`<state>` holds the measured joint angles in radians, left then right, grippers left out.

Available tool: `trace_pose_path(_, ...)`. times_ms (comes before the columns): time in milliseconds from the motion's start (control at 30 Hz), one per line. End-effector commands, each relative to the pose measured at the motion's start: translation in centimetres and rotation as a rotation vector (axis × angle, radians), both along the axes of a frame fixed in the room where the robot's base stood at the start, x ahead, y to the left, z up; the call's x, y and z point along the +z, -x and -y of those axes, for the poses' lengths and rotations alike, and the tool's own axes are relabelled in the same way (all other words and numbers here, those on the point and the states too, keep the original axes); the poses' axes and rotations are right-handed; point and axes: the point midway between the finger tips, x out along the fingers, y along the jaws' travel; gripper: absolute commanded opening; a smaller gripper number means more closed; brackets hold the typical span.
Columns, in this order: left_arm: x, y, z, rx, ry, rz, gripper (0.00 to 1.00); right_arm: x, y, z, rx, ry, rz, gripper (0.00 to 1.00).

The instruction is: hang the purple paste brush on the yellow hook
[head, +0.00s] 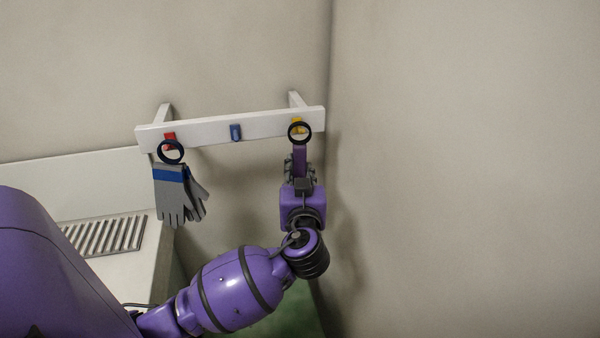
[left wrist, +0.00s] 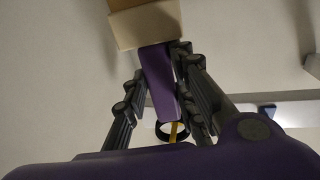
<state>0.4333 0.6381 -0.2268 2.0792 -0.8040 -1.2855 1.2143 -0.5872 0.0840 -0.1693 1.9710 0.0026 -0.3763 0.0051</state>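The purple paste brush (left wrist: 158,85) has a purple handle, a pale head and a black ring at its handle end. In the head view its black ring (head: 300,141) is up at the rail's right end, with the yellow hook (head: 297,124) showing inside it. The yellow hook also shows across the ring in the left wrist view (left wrist: 173,132). I cannot tell whether the ring rests on it. My left gripper (left wrist: 160,62) has its fingers against both sides of the handle, below the rail. The brush head is hidden in the head view. My right gripper is out of view.
The white rail (head: 265,127) also carries a red hook (head: 169,137) and an empty blue hook (head: 235,132). A grey glove (head: 178,198) hangs by a dark ring at the red hook. A white counter with a ribbed grate (head: 105,236) stands left. A wall is close on the right.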

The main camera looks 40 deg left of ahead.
Motion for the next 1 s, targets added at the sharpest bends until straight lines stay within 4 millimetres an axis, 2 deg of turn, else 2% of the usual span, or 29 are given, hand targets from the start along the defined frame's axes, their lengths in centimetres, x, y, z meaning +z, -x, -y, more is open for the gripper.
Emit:
trace_pose_path(33, 0.0, 0.0, 0.0, 0.000, -0.001, 0.001, 0.30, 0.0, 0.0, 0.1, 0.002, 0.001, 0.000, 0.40)
trace_pose_path(167, 0.0, 0.0, 0.0, 0.000, -0.001, 0.001, 0.46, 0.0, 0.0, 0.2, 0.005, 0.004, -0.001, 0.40)
trace_pose_path(567, -0.1, 0.5, 0.5, -0.001, 0.003, 0.000, 0.46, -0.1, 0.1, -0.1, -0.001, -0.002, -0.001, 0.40)
trace_pose_path(667, -0.2, 1.7, 1.4, -0.002, 0.005, -0.001, 0.46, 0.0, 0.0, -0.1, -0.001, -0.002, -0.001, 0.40)
trace_pose_path(1000, -0.1, 7.3, 5.6, 0.000, 0.006, -0.002, 0.46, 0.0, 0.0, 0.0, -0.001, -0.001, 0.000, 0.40)
